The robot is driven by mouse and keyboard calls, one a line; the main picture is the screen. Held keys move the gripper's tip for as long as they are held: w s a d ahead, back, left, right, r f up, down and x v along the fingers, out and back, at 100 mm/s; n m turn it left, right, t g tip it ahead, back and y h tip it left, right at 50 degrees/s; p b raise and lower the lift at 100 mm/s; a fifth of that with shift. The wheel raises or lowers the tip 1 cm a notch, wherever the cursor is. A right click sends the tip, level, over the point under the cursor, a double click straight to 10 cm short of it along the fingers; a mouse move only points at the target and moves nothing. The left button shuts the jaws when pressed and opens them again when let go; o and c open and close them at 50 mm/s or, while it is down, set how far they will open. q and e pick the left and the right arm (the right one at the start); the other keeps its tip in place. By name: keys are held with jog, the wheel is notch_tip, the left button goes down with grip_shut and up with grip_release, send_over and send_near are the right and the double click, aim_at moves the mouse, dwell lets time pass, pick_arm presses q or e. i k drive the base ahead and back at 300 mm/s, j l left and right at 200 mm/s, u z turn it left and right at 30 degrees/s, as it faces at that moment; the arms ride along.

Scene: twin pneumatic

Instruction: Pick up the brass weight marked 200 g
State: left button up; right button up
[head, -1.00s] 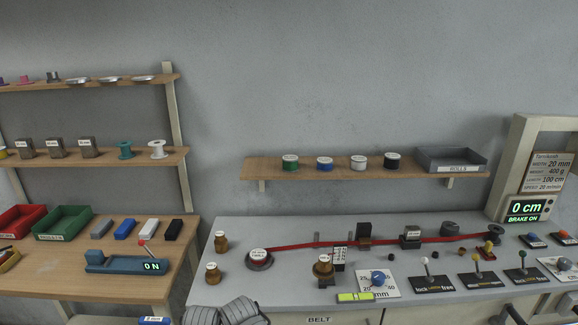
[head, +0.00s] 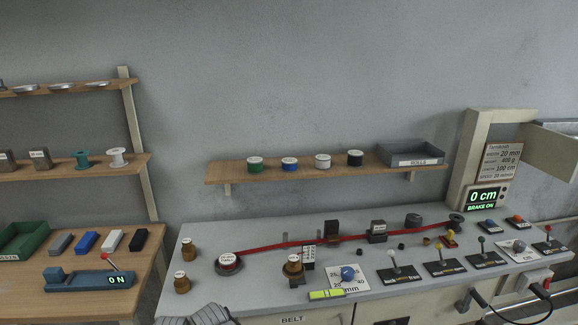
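One weight (head: 189,250) stands at the back left of the grey bench. Another weight (head: 182,284) stands nearer the front left edge. The third weight (head: 293,269) is farther right, beside an upright scale plate. The labels are too small to read, so I cannot tell which is marked 200 g.
A red belt (head: 290,244) runs along the grey bench (head: 215,290) from a left reel (head: 228,264). A grey ribbed object (head: 198,317) is at the bottom edge. Levers (head: 394,267) stand at right. A wooden table (head: 60,303) adjoins at left, with a shelf (head: 300,177) above the bench.

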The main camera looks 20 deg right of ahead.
aim_at(294, 266)
jog(key=z, duration=1.6)
jog(key=k+j, duration=0.1)
jog(key=k, duration=0.15)
jog(key=k+j, duration=0.1)
jog(key=k, duration=0.2)
